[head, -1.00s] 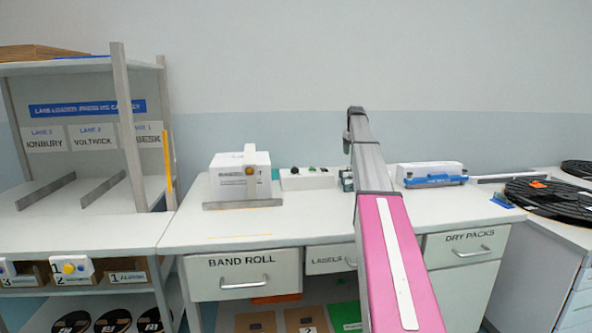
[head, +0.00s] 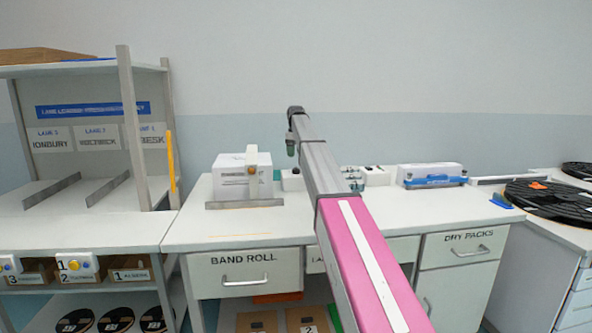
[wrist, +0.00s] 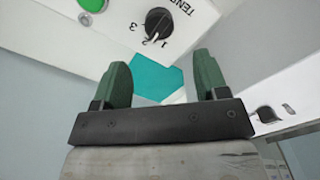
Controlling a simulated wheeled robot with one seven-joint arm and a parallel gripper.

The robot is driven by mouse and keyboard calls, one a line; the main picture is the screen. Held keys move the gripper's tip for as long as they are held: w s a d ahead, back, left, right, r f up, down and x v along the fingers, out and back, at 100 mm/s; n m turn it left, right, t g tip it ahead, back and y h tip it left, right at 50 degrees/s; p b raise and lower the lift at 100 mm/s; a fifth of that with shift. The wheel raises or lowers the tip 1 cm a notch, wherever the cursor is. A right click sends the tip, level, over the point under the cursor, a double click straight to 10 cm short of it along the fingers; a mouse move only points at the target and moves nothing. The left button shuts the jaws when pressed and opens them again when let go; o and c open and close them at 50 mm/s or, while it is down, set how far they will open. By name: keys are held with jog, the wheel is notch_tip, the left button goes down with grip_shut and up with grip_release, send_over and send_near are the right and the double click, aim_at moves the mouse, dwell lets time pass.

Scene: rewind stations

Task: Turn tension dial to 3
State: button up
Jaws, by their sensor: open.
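In the wrist view the tension dial (wrist: 158,23) is a round black knob with a pale pointer mark, on a white panel (wrist: 120,30). I cannot tell for sure which digit the pointer meets. My gripper (wrist: 162,78) is open and empty, its two green fingers apart from the dial, which lies beyond the tips. In the head view my gripper (head: 291,149) hangs over the white control box (head: 291,181). My arm hides much of that box and the dial.
A green button (wrist: 92,5) is beside the dial. On the bench, a white box with an upright post (head: 242,178) stands left, and a white device with a blue strip (head: 432,175) stands right. Small devices (head: 353,178) sit just right of my arm. The bench front is largely clear.

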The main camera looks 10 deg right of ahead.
aim_at(296, 168)
notch_tip(296, 168, down, 8)
jog(key=shift+f, duration=0.2)
jog(key=shift+c, duration=0.3)
jog(key=c, duration=0.9)
